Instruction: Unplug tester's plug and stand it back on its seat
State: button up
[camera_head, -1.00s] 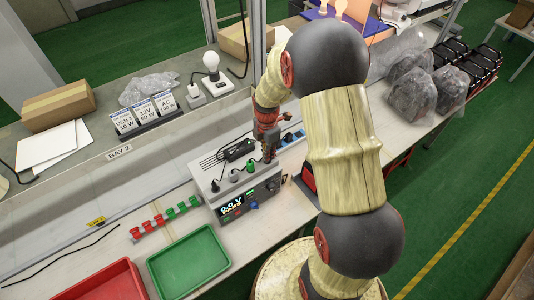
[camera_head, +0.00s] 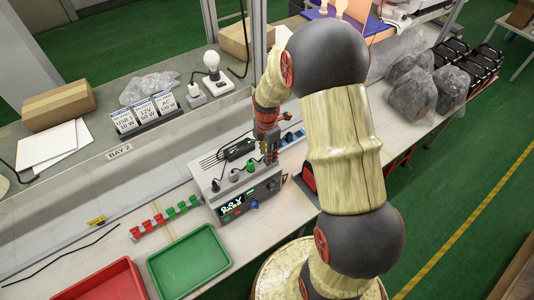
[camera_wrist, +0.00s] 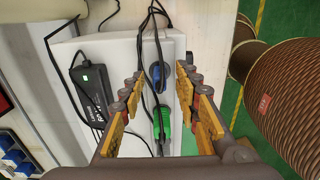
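The tester (camera_head: 228,206) is a pale grey box with a lit display, on the bench in the head view. Its white top (camera_wrist: 115,50) shows in the wrist view. My gripper (camera_head: 269,158) is over the tester's back right part. In the wrist view my gripper (camera_wrist: 160,75) is open, with a finger on each side. A green plug (camera_wrist: 163,122) with black cable lies between the fingers in that view, with clear gaps on both sides. A blue round part (camera_wrist: 156,74) with cable sits beyond it. Whether the green plug is seated is hidden.
A black adapter (camera_wrist: 91,92) with cables lies on the tester. Red and green clips (camera_head: 165,217), a green tray (camera_head: 188,260) and a red tray (camera_head: 104,283) are to the left. A blue socket strip (camera_head: 292,137) stands behind the tester.

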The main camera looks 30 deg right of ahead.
notch_tip(320, 180, up, 12)
dwell(0.5)
jog(key=s+a+r+m+t+b, duration=0.2)
jog(key=s+a+m+b, duration=0.4)
jog(key=s+m, duration=0.3)
jog(key=s+a+r+m+t+b, duration=0.2)
jog(key=s+a+m+b, duration=0.5)
jog(key=s, duration=0.4)
jog(key=shift+a+r+m+t, duration=0.35)
jog(key=shift+a+m+t, duration=0.35)
jog(key=shift+m, duration=0.5)
jog(key=shift+d, duration=0.15)
